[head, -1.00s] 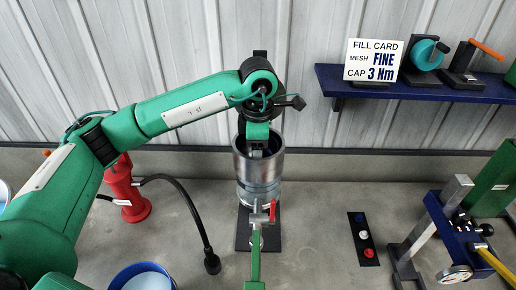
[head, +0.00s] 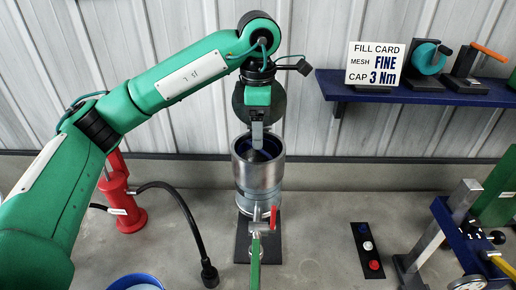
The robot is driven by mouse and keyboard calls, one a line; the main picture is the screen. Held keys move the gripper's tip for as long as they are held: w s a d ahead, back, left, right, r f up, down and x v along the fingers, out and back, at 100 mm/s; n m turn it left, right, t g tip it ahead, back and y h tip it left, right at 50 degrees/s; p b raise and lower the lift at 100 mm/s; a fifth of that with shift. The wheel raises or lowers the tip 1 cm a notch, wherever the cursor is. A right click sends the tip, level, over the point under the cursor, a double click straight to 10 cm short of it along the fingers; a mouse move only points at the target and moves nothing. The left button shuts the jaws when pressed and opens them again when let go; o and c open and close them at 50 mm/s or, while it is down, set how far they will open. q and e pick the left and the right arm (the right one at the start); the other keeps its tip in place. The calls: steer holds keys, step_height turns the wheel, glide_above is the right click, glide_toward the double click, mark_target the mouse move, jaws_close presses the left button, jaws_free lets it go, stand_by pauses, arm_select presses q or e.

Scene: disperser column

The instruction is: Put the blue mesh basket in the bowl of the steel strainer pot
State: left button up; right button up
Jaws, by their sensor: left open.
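The steel strainer pot (head: 258,178) stands upright on a dark base plate in the middle of the head view. A dark blue edge, which looks like the blue mesh basket (head: 276,154), shows inside its mouth. Most of the basket is hidden by the pot wall and my gripper. My left gripper (head: 257,148) is open and points down over the pot, its fingertips at about the mouth. I cannot tell whether they touch the basket. My right gripper is out of view.
A red-handled valve (head: 273,217) is in front of the pot. A red cylinder (head: 122,200) with a black hose stands left. A blue-rimmed bowl (head: 137,283) is at the bottom edge. A blue shelf (head: 420,93) with a fill card is on the wall. A blue-and-steel rig stands right.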

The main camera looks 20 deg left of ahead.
arm_select(q)
steer(key=shift+r+b, duration=0.3)
steer(key=shift+r, duration=1.55)
steer(key=shift+s, duration=0.1)
